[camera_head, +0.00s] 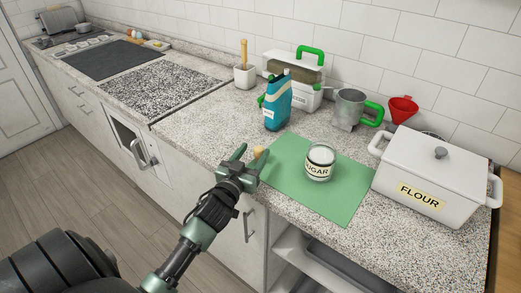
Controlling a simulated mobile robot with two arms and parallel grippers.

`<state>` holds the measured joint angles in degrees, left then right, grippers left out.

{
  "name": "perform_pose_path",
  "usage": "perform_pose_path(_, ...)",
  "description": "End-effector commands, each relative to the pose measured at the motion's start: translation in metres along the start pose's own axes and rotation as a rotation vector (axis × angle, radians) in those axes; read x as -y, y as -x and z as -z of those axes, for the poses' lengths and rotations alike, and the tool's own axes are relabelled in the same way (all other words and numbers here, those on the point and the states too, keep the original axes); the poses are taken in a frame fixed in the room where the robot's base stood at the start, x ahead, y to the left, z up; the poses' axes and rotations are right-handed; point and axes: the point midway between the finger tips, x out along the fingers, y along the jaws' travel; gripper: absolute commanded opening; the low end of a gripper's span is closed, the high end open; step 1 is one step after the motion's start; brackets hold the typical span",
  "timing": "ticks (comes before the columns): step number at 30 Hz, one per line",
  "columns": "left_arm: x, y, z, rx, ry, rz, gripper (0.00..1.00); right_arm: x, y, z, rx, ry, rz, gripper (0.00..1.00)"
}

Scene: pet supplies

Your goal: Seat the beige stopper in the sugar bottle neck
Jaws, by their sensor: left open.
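The sugar bottle (319,174), a short glass jar with a "SUGAR" label, stands upright on the green mat (345,205). White shows at its round top. The small beige stopper (258,151) is at the mat's left corner, close to the counter's front edge. My left gripper (252,156) is open, with its two fingers around or just in front of the stopper; I cannot tell whether they touch it. The stopper's lower part is hidden by the gripper. My right gripper is not in view.
A white flour container (405,160) stands right of the mat. Behind are a blue carton (277,105), a metal scoop or cup with a green handle (350,105), a red funnel (402,108) and a white box (305,95). The mat around the bottle is clear.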

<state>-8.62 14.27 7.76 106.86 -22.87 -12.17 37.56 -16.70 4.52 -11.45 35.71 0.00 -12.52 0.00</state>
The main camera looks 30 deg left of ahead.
Motion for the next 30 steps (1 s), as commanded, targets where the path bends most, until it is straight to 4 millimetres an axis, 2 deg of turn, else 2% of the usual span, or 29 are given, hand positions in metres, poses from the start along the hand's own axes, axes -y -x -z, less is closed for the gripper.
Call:
perform_pose_path(3, -0.002, -0.015, 0.001, -0.001, 0.002, 0.001, 0.55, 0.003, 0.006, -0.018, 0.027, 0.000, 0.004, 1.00)
perform_pose_path(6, -0.005, -0.030, -0.001, 0.000, 0.002, 0.001, 0.55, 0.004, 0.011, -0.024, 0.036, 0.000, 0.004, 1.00)
perform_pose_path(12, -0.006, -0.054, -0.003, 0.000, 0.001, 0.001, 0.55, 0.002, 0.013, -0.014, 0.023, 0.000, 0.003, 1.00)
perform_pose_path(16, -0.006, -0.056, -0.004, 0.001, 0.001, 0.001, 0.55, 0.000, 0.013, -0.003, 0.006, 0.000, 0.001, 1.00)
perform_pose_path(20, -0.006, -0.056, -0.004, 0.001, 0.001, 0.000, 0.55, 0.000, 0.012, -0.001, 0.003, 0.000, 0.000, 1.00)
perform_pose_path(26, -0.006, -0.056, -0.004, 0.001, 0.001, 0.001, 0.02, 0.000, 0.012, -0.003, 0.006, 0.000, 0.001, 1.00)
perform_pose_path(30, -0.006, -0.056, -0.004, 0.001, 0.001, 0.001, 0.00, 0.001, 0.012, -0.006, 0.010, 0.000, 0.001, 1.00)
